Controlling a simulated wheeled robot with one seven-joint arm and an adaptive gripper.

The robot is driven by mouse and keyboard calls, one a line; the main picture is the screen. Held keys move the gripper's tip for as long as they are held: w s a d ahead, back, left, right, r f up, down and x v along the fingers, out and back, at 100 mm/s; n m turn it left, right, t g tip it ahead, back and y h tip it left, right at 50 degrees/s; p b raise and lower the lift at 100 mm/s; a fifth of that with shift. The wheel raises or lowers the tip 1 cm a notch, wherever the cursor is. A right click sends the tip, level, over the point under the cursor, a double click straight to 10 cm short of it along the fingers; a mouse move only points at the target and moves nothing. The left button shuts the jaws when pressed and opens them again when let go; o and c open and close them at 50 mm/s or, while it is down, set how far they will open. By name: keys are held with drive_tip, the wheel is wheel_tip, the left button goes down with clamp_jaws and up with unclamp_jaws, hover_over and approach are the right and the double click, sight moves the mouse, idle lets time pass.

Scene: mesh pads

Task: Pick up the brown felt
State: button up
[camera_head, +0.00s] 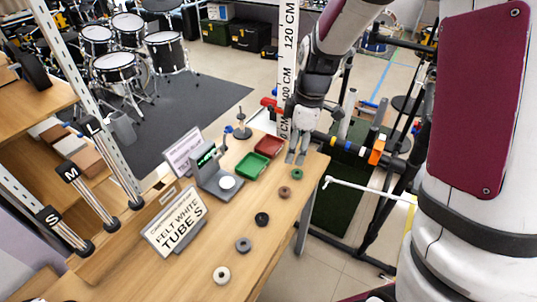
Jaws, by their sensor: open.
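The brown felt (285,192) is a small ring lying flat near the right edge of the wooden table (215,240). It is in a row of felt rings, between a green one (297,174) and a black one (262,219). My gripper (295,158) is open and empty, fingers pointing down. In the picture it is just above the green ring and up from the brown felt, apart from it. I cannot tell its exact height over the table.
A grey ring (243,244) and a white ring (221,275) continue the row toward the front. A green tray (252,166), a red tray (269,146), a grey scale-like device (216,182) and a "Felt White" sign (174,221) stand to the left. Table around the brown felt is clear.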

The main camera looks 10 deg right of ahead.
drive_tip(key=n, duration=0.2)
approach(285, 191)
drive_tip(key=f, duration=0.3)
drive_tip(key=shift+w+a+g, duration=0.25)
drive_tip(key=shift+g, duration=0.05)
drive_tip(key=shift+w+a+f, duration=0.15)
drive_tip(key=shift+f, duration=2.5)
drive_tip(key=c, duration=0.8)
